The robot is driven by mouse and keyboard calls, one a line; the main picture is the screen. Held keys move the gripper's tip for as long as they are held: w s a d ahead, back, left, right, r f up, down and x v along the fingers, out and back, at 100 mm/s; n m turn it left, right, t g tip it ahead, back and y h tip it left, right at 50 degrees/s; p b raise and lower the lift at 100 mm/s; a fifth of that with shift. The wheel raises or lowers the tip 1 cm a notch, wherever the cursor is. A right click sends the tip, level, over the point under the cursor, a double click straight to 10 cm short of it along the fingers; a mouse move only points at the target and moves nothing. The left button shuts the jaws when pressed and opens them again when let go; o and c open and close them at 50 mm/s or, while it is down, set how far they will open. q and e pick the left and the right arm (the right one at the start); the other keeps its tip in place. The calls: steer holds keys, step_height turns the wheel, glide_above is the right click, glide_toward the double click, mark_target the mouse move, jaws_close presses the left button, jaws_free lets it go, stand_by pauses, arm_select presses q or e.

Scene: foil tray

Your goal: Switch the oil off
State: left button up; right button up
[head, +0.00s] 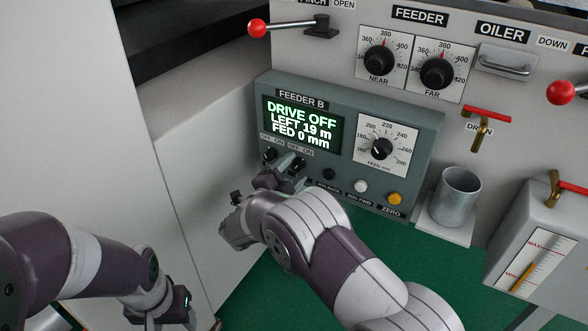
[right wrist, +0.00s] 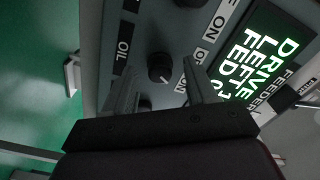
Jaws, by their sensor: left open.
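The feeder B panel (head: 432,125) carries two small black OFF/ON knobs. The right-hand one is the oil knob (head: 298,164), above an OIL label that shows in the right wrist view (right wrist: 123,50). There the oil knob (right wrist: 160,68) stands between and just beyond the fingertips of my right gripper (right wrist: 160,75), which is open. No grip on the knob shows. Its pale mark seems to lie towards ON, but is hard to read. In the head view my right gripper (head: 280,175) partly covers the labels below the knobs. My left gripper (head: 163,312) is open and empty at the bottom left.
The lit display (head: 303,124) reads DRIVE OFF, LEFT 19 m, FED 0 mm. A feed dial (head: 380,149), white button (head: 361,186) and yellow button (head: 396,198) lie to the right. A metal cup (head: 457,195) stands beyond. A pale wall (head: 190,150) is close on the left.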

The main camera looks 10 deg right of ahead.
steer(key=c, duration=1.1)
steer(key=shift+o, duration=0.2)
steer(key=shift+r+n+p, duration=0.2)
steer(key=shift+n+p, duration=0.4)
steer(key=shift+p, duration=0.45)
steer(key=n+p, duration=0.3)
steer(key=p, duration=0.1)
steer(key=n+p, duration=0.2)
steer(key=n, duration=0.2)
steer(key=shift+p, duration=0.35)
steer(key=shift+f+n+p, duration=0.15)
steer(key=shift+n+p, duration=0.9)
steer(key=shift+n, duration=0.75)
